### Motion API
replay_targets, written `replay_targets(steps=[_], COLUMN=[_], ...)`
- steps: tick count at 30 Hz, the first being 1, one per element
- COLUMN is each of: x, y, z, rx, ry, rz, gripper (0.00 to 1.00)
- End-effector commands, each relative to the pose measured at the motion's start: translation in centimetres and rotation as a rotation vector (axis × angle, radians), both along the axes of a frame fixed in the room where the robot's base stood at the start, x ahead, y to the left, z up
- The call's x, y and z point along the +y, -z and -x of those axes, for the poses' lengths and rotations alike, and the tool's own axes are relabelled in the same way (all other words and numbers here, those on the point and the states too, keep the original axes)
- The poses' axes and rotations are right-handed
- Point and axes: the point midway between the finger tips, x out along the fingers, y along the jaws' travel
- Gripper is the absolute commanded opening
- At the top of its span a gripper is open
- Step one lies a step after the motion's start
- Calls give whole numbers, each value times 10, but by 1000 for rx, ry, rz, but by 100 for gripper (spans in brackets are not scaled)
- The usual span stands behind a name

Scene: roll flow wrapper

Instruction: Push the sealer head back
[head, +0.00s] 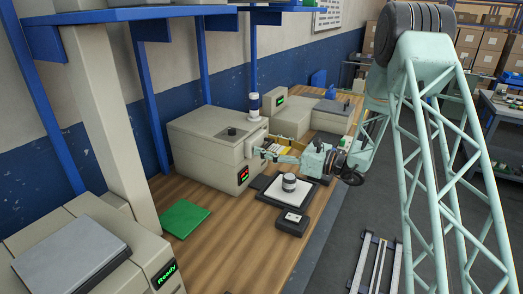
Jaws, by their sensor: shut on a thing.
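A large beige machine (205,140) with a dark knob on top and a small red-lit display on its front stands in the middle of the wooden bench. A pale block on its right front side, which looks like the sealer head (257,137), juts toward my arm. My gripper (264,153) reaches in from the right and its fingertips are at the lower part of this block, shut on it. The exact grip is too small to see in detail.
A green mat (185,218) lies at left. A "Ready" machine (90,255) fills the near left. Another beige machine (293,119) stands behind.

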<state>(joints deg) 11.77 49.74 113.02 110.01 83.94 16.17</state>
Motion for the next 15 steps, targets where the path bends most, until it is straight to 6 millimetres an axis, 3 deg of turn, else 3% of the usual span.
replay_targets(steps=[14, 15], x=[-4, -3], y=[-1, -1], z=[-6, -6], rx=[-1, -1], ry=[11, 11], rz=[0, 0], gripper=[38, 58])
